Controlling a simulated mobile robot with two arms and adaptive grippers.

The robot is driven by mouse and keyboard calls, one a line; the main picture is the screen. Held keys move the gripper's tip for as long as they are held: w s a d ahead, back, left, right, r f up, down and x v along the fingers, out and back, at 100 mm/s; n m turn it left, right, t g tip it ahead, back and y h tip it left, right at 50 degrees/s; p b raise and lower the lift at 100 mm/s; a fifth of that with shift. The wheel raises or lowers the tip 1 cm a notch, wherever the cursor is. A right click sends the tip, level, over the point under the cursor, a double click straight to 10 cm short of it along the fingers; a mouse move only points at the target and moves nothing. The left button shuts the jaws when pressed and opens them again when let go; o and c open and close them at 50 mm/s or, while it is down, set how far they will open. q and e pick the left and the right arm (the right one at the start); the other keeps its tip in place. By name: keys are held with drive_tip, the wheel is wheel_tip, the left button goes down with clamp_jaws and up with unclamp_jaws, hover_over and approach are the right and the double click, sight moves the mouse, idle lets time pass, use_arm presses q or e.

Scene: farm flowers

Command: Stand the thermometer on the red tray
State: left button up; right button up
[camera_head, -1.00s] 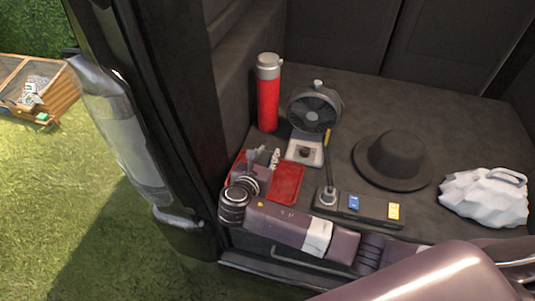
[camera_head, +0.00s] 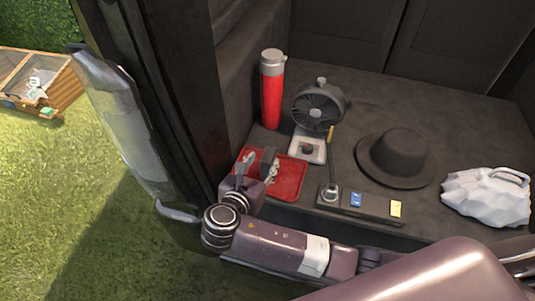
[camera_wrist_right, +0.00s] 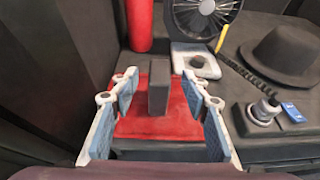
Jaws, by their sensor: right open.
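The red tray (camera_head: 290,180) lies flat at the front left of the dark vehicle floor; it also shows in the right wrist view (camera_wrist_right: 185,121). A dark grey upright block, which I take to be the thermometer (camera_wrist_right: 158,88), stands on the tray in the right wrist view. It shows partly in the head view (camera_head: 268,156), behind a finger. My right gripper (camera_wrist_right: 160,101) is open, its fingers spread on either side of the block, with gaps visible. In the head view the right gripper (camera_head: 257,172) is over the tray's front left part. My left gripper is out of view.
A red flask (camera_head: 271,95) and a grey fan (camera_head: 318,108) stand behind the tray. A dark bar with a lamp-like stalk (camera_head: 372,208), a black hat (camera_head: 397,158) and a white bag (camera_head: 487,197) are to the right. The vehicle's side wall is close on the left.

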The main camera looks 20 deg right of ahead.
drive_tip(key=v, duration=0.3)
drive_tip(key=shift+s+a, duration=0.2)
drive_tip(key=shift+s, duration=0.05)
